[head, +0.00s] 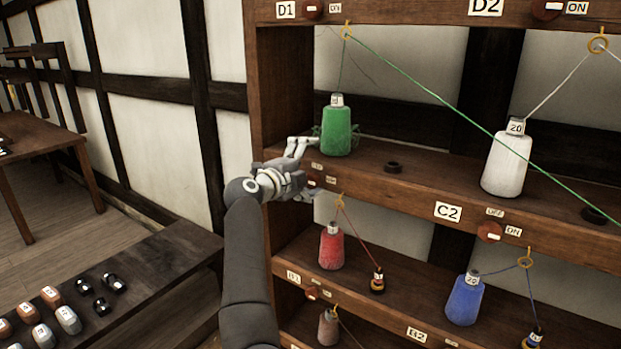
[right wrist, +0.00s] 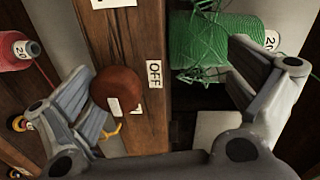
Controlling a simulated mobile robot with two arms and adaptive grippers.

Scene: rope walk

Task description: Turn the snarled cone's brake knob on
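The snarled green cone (head: 337,131) stands on the upper shelf in the head view, with loose loops of yarn at its side. Its tangled yarn also shows in the right wrist view (right wrist: 222,45). Its brake knob (right wrist: 115,88), round and red-brown, is on the shelf's front edge beside an OFF plate (right wrist: 154,74). My right gripper (head: 310,168) is at that edge, below and left of the cone. In the right wrist view my right gripper (right wrist: 163,62) is open, with the knob between its fingers, closer to the left finger. The knob's setting is unclear. My left gripper is out of view.
A white cone (head: 507,162) stands right of the green one; red (head: 331,246) and blue (head: 464,299) cones are on the shelf below. A green strand (head: 430,95) crosses the rack. A dark bench (head: 150,290) with several small items is at lower left.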

